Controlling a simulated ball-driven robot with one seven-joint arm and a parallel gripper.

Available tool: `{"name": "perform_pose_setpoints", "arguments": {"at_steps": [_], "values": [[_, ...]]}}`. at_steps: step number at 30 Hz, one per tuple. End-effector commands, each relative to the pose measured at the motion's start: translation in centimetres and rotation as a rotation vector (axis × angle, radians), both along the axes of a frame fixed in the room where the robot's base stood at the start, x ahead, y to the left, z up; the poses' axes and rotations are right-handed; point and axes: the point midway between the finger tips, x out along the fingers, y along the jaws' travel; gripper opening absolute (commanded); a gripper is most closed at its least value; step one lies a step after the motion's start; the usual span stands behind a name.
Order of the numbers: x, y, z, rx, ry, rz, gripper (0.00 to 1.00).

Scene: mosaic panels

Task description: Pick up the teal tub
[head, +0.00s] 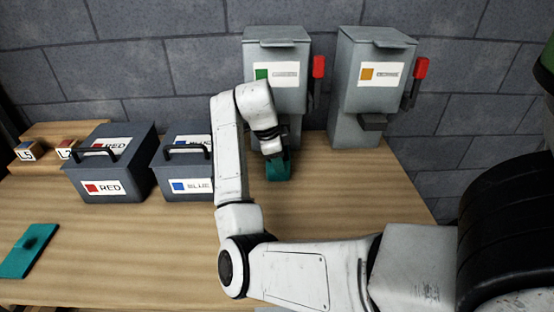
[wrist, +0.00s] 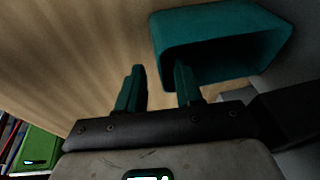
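The teal tub (head: 278,171) stands on the table in front of the left grey dispenser, directly under my gripper (head: 274,155). In the wrist view the teal tub (wrist: 255,35) fills the upper right, its dark hollow side towards the camera. My gripper's two fingers (wrist: 160,78) are apart with a gap between them. The right finger overlaps the tub's near rim in the picture; the left finger is just left of the tub. I cannot tell whether the fingers touch it. In the head view my wrist hides part of the tub.
Two grey dispensers with red levers, left (head: 285,105) and right (head: 352,115), stand against the wall. A RED box (head: 125,165) and a BLUE box (head: 172,178) stand left of my arm. A teal lid (head: 27,255) lies front left. Small labelled blocks (head: 27,152) sit back left.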

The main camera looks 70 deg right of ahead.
Motion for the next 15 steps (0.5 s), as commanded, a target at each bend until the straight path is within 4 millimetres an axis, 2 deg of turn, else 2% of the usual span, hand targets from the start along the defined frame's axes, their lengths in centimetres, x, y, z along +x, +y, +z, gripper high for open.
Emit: {"name": "perform_pose_setpoints", "arguments": {"at_steps": [6,15], "values": [[0.02,-0.03,-0.07,-0.001,0.000,0.000,0.36],[0.02,-0.03,-0.03,-0.001,-0.001,-0.001,0.07]]}}
